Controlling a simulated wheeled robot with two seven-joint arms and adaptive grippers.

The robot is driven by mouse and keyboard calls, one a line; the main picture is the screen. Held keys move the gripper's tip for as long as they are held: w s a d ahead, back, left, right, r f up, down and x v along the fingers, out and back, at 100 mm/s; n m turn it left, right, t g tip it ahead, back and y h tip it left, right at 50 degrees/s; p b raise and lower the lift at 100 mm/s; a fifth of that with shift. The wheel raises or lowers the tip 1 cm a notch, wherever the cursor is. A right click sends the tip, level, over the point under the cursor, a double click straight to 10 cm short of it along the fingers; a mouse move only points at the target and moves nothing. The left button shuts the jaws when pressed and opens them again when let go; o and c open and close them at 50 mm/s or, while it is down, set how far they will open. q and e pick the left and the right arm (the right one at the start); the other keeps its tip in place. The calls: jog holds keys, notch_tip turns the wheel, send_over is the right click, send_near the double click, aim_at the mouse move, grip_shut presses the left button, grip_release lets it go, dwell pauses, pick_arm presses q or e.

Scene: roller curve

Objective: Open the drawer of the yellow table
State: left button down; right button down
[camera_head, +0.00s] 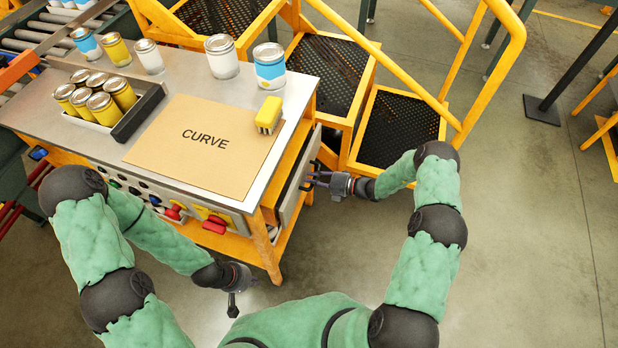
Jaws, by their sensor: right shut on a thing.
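The yellow table (262,236) has a grey metal top (185,75) and stands in front of me. Its drawer (296,190) is on the table's right side, with a grey front that stands out a little from the yellow frame. My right gripper (312,180) is at the drawer front and is shut on the drawer handle, which is mostly hidden by the fingers. My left gripper (233,304) hangs low in front of the table, apart from it and pointing down; its finger gap is too small to make out.
On the table lie a brown CURVE board (205,146), a yellow block (268,115), a tray of cans (139,112) and several loose cans. Yellow steps with black treads (398,122) and railings stand close behind the drawer. Floor at the right (530,230) is clear.

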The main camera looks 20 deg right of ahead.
jog(key=f+v, duration=0.3)
jog(key=v, duration=1.3)
jog(key=shift+s+d, duration=0.3)
jog(key=shift+d, duration=0.05)
jog(key=shift+f, duration=0.15)
jog(key=c, duration=1.1)
grip_release()
jog(key=v, duration=1.2)
jog(key=shift+d, duration=0.1)
